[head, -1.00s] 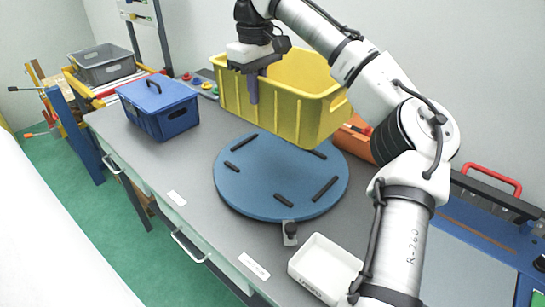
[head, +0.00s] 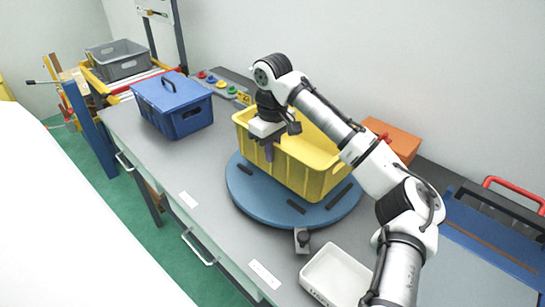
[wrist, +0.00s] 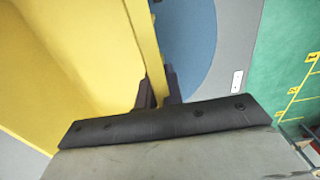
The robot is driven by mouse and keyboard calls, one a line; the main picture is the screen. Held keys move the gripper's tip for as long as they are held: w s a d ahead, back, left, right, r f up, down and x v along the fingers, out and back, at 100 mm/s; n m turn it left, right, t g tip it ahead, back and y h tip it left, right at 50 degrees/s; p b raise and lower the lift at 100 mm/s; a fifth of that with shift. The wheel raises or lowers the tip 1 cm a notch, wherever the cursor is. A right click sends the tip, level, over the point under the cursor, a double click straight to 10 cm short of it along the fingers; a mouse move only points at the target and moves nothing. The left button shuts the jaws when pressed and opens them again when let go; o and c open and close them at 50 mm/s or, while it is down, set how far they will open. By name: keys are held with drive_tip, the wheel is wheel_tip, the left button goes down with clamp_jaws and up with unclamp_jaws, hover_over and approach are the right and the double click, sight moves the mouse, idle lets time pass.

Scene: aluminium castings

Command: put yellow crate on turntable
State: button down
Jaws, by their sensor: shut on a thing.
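The yellow crate (head: 305,172) is over the blue round turntable (head: 258,203) and looks to be resting on it, upright. My gripper (head: 269,152) is shut on the crate's near-left wall. In the wrist view the two dark fingers (wrist: 160,92) straddle the yellow wall (wrist: 148,55), and the turntable (wrist: 190,45) shows beside it. The crate hides most of the turntable's far part. Whether the crate's base touches everywhere is hard to tell.
A blue lidded box (head: 172,105) stands left of the turntable on the grey bench. A white tray (head: 335,277) lies at the front right. An orange box (head: 393,140) is behind the crate. A red-handled case (head: 505,205) stands at right.

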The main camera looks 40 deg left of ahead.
drive_tip(key=shift+f, duration=1.35)
drive_tip(key=c, duration=1.5)
unclamp_jaws()
drive_tip(key=shift+c, duration=0.2)
wheel_tip(320, 180, up, 12)
drive_tip(key=shift+r+b, duration=0.1)
drive_tip(key=shift+b, duration=0.35)
